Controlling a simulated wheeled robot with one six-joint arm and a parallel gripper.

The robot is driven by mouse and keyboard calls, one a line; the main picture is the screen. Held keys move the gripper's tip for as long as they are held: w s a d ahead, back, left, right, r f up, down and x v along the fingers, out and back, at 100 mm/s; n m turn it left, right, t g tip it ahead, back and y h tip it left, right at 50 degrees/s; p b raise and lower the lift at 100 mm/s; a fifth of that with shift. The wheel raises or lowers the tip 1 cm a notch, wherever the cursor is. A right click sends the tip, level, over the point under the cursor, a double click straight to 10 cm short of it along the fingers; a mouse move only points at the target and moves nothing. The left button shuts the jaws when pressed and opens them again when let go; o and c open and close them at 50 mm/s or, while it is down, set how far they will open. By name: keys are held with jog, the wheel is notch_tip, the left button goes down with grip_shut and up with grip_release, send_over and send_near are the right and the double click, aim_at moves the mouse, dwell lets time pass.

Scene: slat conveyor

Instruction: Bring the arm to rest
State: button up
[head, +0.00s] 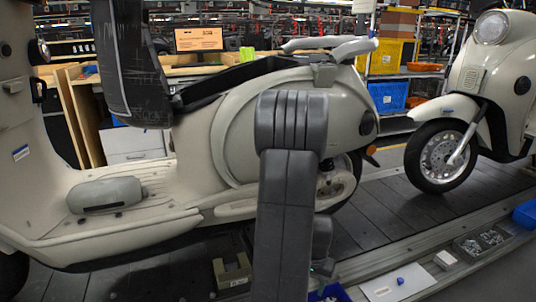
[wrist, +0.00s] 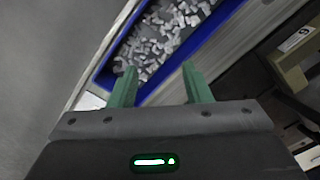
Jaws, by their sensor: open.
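My gripper (wrist: 159,66) is open in the wrist view, with two green fingers apart and nothing between them. The fingers point toward a blue bin (wrist: 185,52) of small light metal parts, which lies beyond the fingertips. Whether the fingers touch the bin I cannot tell. In the head view my dark grey arm stands in the foreground, in front of a cream scooter (head: 195,140), and hides part of its rear. The gripper itself is mostly hidden there behind my arm. Part of the blue bin (head: 330,293) shows low beside the arm.
A second cream scooter (head: 490,80) stands on the slat conveyor (head: 385,215) at right. A grey part (head: 105,195) lies on the first scooter's footboard.

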jog(key=shift+f, duration=0.8)
jog(key=shift+a+r, duration=0.1)
